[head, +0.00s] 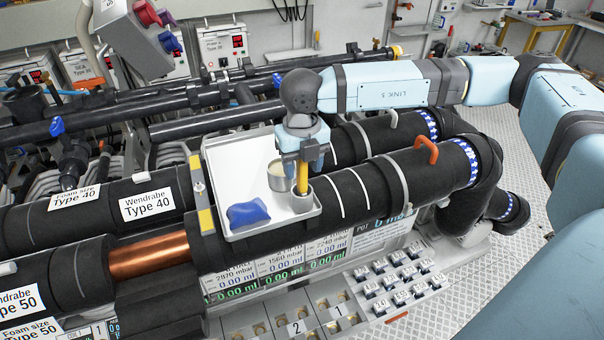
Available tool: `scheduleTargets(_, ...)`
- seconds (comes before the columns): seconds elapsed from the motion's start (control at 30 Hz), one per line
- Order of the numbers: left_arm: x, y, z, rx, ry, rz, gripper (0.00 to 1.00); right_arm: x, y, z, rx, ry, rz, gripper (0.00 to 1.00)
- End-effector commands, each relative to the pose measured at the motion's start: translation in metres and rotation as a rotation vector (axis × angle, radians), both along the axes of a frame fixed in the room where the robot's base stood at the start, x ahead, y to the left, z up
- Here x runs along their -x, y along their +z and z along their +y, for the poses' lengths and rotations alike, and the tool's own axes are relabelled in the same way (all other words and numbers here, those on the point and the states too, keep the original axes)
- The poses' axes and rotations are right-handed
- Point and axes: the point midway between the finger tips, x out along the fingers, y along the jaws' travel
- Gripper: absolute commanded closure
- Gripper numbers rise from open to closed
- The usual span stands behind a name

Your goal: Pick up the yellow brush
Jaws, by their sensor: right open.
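The yellow brush (302,181) stands upright in a small grey cup (303,202) at the right front corner of a white tray (216,165). Only part of its yellow handle shows; its lower end is hidden in the cup. My right gripper (303,166) points down over the brush with its jaws open. In this view, its fingers appear on either side of the upper handle. Whether they touch it cannot be told. My left gripper is not in view.
A metal tin (278,177) stands just left of the brush. A blue cloth-like object (248,213) lies at the tray's front left. Thick black pipes (352,193) run around the tray, with an orange handle (427,151) to the right. The tray's back left is clear.

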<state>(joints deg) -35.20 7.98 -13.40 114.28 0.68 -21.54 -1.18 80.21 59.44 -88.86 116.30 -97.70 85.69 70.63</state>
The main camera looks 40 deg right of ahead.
Motion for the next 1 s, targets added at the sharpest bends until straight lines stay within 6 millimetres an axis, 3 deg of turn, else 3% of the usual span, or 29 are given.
scheduleTargets(0.2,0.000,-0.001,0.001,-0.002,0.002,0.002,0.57,0.000,-0.001,0.000,0.000,0.000,0.000,0.49)
scheduleTargets(0.43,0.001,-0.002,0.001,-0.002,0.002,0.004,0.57,0.000,-0.001,0.000,0.000,0.000,0.000,0.99)
scheduleTargets(0.77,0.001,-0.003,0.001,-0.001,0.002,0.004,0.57,0.000,0.000,0.000,-0.001,0.000,-0.001,1.00)
scheduleTargets(1.0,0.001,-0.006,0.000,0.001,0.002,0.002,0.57,-0.001,0.020,0.000,-0.002,0.000,-0.004,1.00)
